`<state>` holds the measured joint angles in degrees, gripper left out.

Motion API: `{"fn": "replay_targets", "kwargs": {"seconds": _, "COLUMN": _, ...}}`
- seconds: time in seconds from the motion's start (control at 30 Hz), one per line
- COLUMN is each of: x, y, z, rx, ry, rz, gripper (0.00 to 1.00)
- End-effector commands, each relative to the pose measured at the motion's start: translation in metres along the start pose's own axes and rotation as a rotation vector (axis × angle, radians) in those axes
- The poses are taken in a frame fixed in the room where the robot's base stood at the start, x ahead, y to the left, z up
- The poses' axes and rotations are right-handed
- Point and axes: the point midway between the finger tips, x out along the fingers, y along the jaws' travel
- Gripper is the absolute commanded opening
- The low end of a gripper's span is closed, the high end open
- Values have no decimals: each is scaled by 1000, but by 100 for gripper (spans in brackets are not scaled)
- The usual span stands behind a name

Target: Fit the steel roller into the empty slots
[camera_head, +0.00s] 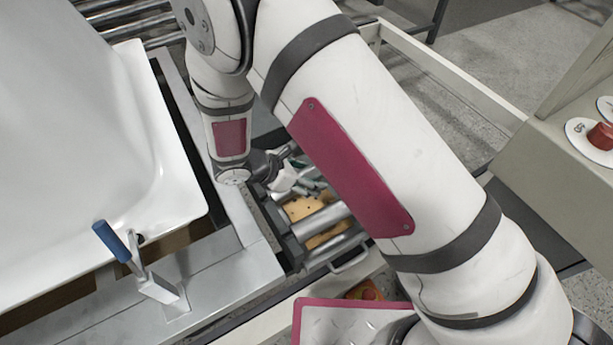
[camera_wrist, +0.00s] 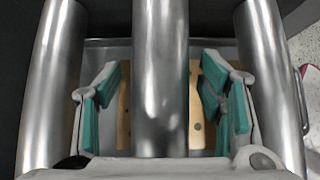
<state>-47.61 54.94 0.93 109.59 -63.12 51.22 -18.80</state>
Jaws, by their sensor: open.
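Steel rollers lie side by side in a box, and a middle roller (camera_wrist: 160,70) runs down the center of the wrist view. A left roller (camera_wrist: 50,75) and a right roller (camera_wrist: 268,70) flank it. My gripper (camera_wrist: 160,100) is open, its teal-padded fingers on either side of the middle roller with a gap to each side. In the head view my gripper (camera_head: 288,176) is over the box, and one roller (camera_head: 322,219) shows beside it. My arm hides part of the box. I cannot make out the empty slots.
A white bathtub shell (camera_head: 90,130) fills the left on a metal frame (camera_head: 225,285) with a blue-handled clamp (camera_head: 112,242). Conveyor rollers (camera_head: 130,12) show at the top left. A panel with a red button (camera_head: 601,136) stands at the right. A pale rail (camera_head: 450,75) runs behind my arm.

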Motion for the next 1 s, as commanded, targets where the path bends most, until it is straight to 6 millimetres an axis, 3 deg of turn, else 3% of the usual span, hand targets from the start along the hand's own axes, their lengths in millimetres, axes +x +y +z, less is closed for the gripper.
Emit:
{"fn": "replay_targets", "kwargs": {"seconds": 0.07, "x": 0, "y": 0, "z": 0, "rx": 0, "ry": 0, "rz": 0, "gripper": 62}}
{"fn": "replay_targets", "kwargs": {"seconds": 0.3, "x": -1, "y": 0, "z": 0, "rx": 0, "ry": 0, "rz": 0, "gripper": 10}}
{"fn": "replay_targets", "kwargs": {"seconds": 0.37, "x": -1, "y": 0, "z": 0, "rx": 0, "ry": 0, "rz": 0, "gripper": 0}}
{"fn": "replay_targets", "kwargs": {"seconds": 0.67, "x": -4, "y": 1, "z": 3, "rx": 2, "ry": 0, "rz": 1, "gripper": 0}}
{"fn": "replay_targets", "kwargs": {"seconds": 1.0, "x": -45, "y": 1, "z": 44, "rx": 5, "ry": 1, "rz": 2, "gripper": 0}}
